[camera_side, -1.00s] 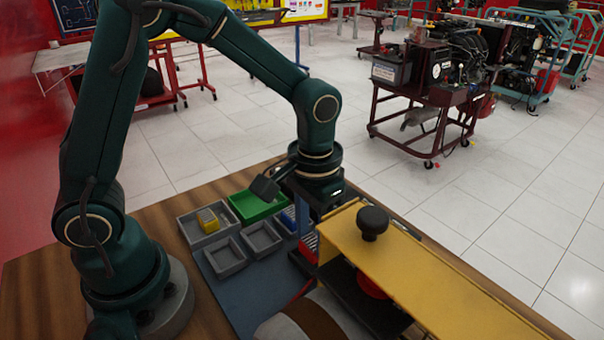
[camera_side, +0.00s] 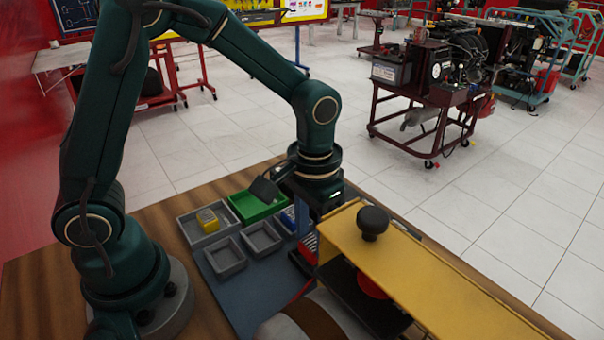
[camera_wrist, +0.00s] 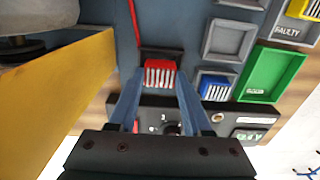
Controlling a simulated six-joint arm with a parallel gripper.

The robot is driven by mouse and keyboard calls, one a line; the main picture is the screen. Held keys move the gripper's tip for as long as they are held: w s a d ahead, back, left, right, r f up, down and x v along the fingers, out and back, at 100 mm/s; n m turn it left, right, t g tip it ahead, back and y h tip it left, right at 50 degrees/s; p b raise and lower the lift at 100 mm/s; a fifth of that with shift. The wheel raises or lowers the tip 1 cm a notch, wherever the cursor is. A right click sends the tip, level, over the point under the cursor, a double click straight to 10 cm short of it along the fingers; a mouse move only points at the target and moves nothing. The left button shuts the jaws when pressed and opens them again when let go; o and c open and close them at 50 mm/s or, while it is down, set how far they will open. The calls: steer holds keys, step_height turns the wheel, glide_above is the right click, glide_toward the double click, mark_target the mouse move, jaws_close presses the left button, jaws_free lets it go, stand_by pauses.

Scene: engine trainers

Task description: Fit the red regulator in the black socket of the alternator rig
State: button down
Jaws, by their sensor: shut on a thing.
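The red regulator (camera_wrist: 159,75), with pale fins, is between my gripper's (camera_wrist: 157,82) two fingertips in the wrist view, and the gripper is shut on it. The black socket (camera_wrist: 160,54) shows as a dark edge just beyond the regulator; I cannot tell whether they touch or whether the regulator is seated. In the side view my gripper is low behind the yellow cover (camera_side: 425,270), and only a bit of the red regulator (camera_side: 310,241) shows. The cover hides the fingertips there.
The yellow cover (camera_wrist: 62,85) stands close at the left in the wrist view. Right are an empty grey tray (camera_wrist: 229,39), a blue regulator (camera_wrist: 214,88), a green tray (camera_wrist: 274,72) and a tray marked FAULTY (camera_wrist: 290,32) with a yellow regulator. A black knob (camera_side: 373,222) tops the cover.

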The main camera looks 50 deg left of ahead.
steer(key=shift+f, duration=0.75)
stand_by(1.2)
jaws_free()
stand_by(0.4)
steer(key=shift+r, duration=3.5)
